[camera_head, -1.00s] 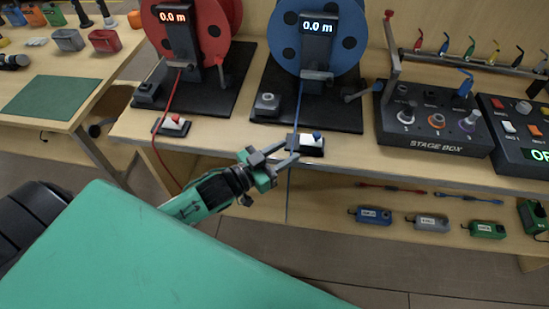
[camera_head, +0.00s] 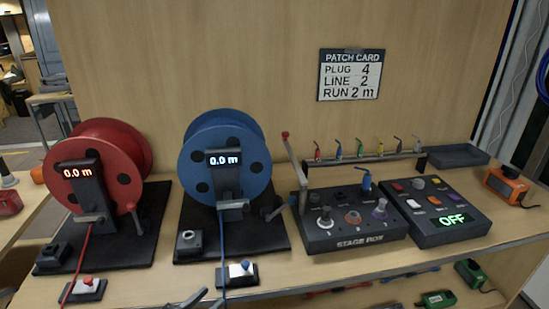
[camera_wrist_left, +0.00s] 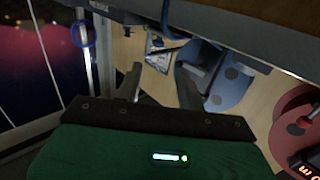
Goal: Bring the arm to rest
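My left gripper (camera_head: 208,299) shows only as fingertips at the bottom edge of the head view, in front of the bench and just left of the blue cable's switch. In the left wrist view its two fingers (camera_wrist_left: 159,86) stand apart with nothing between them, so it is open and empty. The rest of the left arm is out of the head view. My right gripper is in neither view.
The bench holds a red reel (camera_head: 119,150), a blue reel (camera_head: 196,155), a stage box (camera_head: 347,233) and a panel reading OFF (camera_head: 440,207). A small switch (camera_head: 238,274) sits near the front edge. A patch card (camera_head: 350,75) hangs behind.

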